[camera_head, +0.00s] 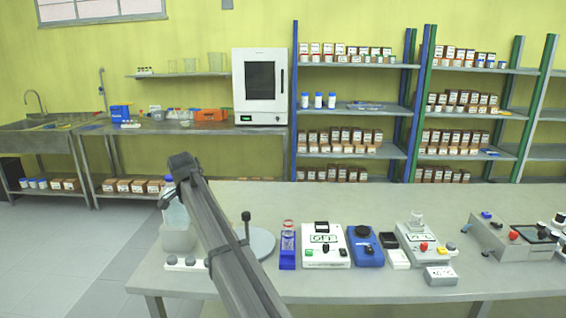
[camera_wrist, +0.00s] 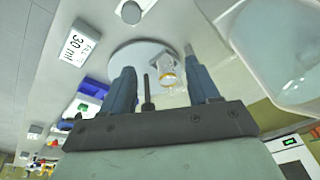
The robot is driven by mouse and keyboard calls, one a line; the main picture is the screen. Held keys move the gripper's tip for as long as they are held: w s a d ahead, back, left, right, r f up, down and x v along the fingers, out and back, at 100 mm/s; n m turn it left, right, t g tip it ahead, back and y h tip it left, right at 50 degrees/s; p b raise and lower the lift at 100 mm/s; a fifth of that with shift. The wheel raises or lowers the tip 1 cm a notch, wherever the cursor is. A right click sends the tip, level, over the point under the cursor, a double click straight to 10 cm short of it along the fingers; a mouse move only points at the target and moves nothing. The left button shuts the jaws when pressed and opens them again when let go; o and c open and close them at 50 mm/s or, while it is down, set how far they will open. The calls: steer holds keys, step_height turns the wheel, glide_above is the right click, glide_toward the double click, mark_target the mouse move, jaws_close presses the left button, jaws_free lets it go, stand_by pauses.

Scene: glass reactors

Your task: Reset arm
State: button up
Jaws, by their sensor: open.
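My gripper (camera_wrist: 158,62) is open in the wrist view, with its two blue-grey fingers apart. A small clear glass vessel with a yellow ring (camera_wrist: 167,73) shows between the fingers, beyond them; nothing is clearly gripped. A dark thin rod (camera_wrist: 148,95) also shows between the fingers. Both appear near a round pale base plate (camera_wrist: 128,54). In the head view my arm reaches from the bottom edge up to the left over the bench, and the fingers cannot be made out there.
The round plate with a black-knobbed rod (camera_head: 246,222) stands right of my arm. A clear container (camera_head: 178,238) is close on its left. A blue vial stand (camera_head: 288,258) and several devices, including a white one (camera_head: 322,256), line the bench (camera_head: 340,205) to the right.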

steer(key=s+a+f+n+g+y, duration=0.2)
steer(key=s+a+f, duration=0.4)
steer(key=s+f, duration=0.45)
steer(key=s+a+f+n+g+y, duration=0.1)
steer(key=s+a+f+n+y, duration=0.15)
steer(key=s+a+f, duration=0.6)
steer(key=s+d+f+g+h, duration=0.1)
steer(key=s+d+f, duration=0.2)
steer(key=d+f, duration=1.35)
steer(key=s+d+f+g+h, duration=0.1)
steer(key=s+d+f+h, duration=0.15)
steer(key=d+f, duration=1.4)
steer(key=s+d+f+n+g, duration=0.1)
steer(key=s+d+f, duration=0.2)
steer(key=s+d, duration=0.5)
steer(key=s+d+f+g, duration=0.15)
steer(key=s+d, duration=0.35)
steer(key=d, duration=0.6)
steer(key=s+d+f+g, duration=0.1)
steer(key=s+d, duration=0.3)
steer(key=s, duration=0.4)
steer(key=s+d+f+n+g, duration=0.1)
steer(key=s+d+f, duration=0.2)
steer(key=s+d, duration=0.2)
steer(key=s, duration=0.3)
steer(key=shift+s, duration=0.3)
